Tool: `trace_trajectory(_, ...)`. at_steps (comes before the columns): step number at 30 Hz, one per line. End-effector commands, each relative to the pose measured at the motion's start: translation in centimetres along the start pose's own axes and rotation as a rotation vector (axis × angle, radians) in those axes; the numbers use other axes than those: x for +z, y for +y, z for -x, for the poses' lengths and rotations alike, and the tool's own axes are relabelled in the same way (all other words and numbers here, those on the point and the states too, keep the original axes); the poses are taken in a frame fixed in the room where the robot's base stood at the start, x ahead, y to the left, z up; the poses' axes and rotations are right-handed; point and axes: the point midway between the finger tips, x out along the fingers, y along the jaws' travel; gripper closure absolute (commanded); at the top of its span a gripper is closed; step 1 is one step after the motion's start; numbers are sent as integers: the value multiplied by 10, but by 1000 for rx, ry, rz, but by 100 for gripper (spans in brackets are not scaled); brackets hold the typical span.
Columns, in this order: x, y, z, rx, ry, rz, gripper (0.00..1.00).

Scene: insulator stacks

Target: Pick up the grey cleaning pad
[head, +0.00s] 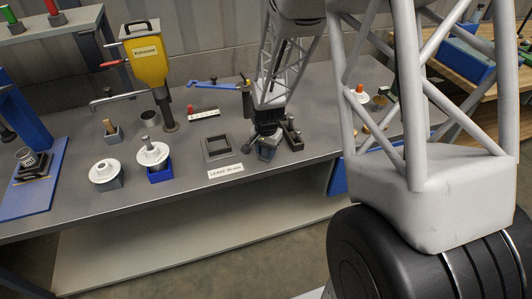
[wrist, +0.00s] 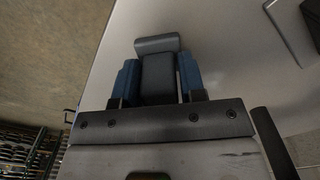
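The grey cleaning pad (wrist: 157,75) is a dark grey block with a wider, lighter grey end in the wrist view. My gripper (wrist: 159,78) has its blue fingers on either side of the pad. A thin bright gap shows between the pad and the right finger, and the left finger looks close against or touching the pad. In the head view, my gripper (head: 266,143) is low over the bench, right of the square grey frame. The pad is hard to make out there, largely hidden by the gripper.
The square grey frame (head: 218,147) lies left of my gripper, behind a white label (head: 226,171). A dark holder (head: 291,134) stands close on the right. White insulators (head: 152,154) and a yellow tool (head: 146,55) stand further left. The bench front (head: 130,216) is clear.

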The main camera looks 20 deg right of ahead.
Motion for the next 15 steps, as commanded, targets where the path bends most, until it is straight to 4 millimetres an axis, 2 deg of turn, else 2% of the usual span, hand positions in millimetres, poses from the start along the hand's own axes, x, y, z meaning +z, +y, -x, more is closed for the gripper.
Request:
trace_trajectory(1, 0, 0, 0, 0, 0, 0, 70)
trace_trajectory(6, 0, 0, 0, 0, 0, 0, 96)
trace_trajectory(15, 0, 0, 1, 0, 0, 0, 96)
